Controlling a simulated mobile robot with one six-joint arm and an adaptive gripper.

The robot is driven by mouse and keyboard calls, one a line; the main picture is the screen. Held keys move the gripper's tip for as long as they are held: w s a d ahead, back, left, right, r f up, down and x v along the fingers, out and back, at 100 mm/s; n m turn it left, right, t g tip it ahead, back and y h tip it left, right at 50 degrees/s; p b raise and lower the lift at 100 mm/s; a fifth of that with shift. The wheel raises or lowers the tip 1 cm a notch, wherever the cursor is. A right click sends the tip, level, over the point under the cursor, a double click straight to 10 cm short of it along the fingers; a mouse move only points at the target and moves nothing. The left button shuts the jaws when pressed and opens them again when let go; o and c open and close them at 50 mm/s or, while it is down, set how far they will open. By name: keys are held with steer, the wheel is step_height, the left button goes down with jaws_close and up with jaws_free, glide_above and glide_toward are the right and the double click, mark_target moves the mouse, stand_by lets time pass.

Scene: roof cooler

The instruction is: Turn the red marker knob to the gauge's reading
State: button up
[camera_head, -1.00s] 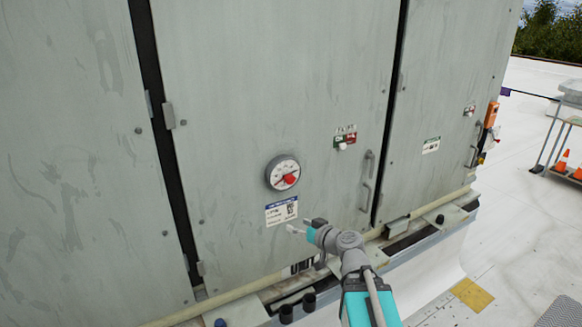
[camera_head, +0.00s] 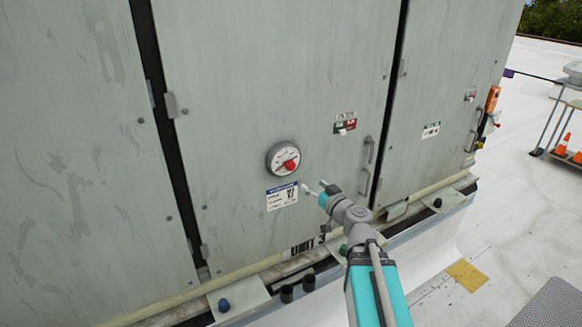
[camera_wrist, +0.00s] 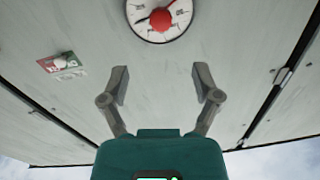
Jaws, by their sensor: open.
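The round white gauge (camera_head: 282,158) is mounted on the grey cabinet door, with a dark rim. The red marker knob (camera_head: 291,165) sits on its face, toward the lower right in the head view. In the wrist view the gauge (camera_wrist: 160,8) is at the top edge, partly cut off, with the red knob (camera_wrist: 161,20) at its middle. A dark needle shows beside the knob, but its reading is too small to tell. My gripper (camera_head: 317,189) is to the lower right of the gauge, apart from it. In the wrist view my gripper (camera_wrist: 160,82) is open and empty.
A blue-and-white label (camera_head: 282,196) is below the gauge. A red-and-green switch plate (camera_head: 345,124) and a door handle (camera_head: 368,165) are to the right. A ledge with pipes and bolts runs along the cabinet's foot. Orange cones (camera_head: 562,143) stand on a cart far right.

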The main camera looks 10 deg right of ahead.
mark_target(292, 167)
steer(key=x, duration=1.3)
jaws_close()
stand_by(0.4)
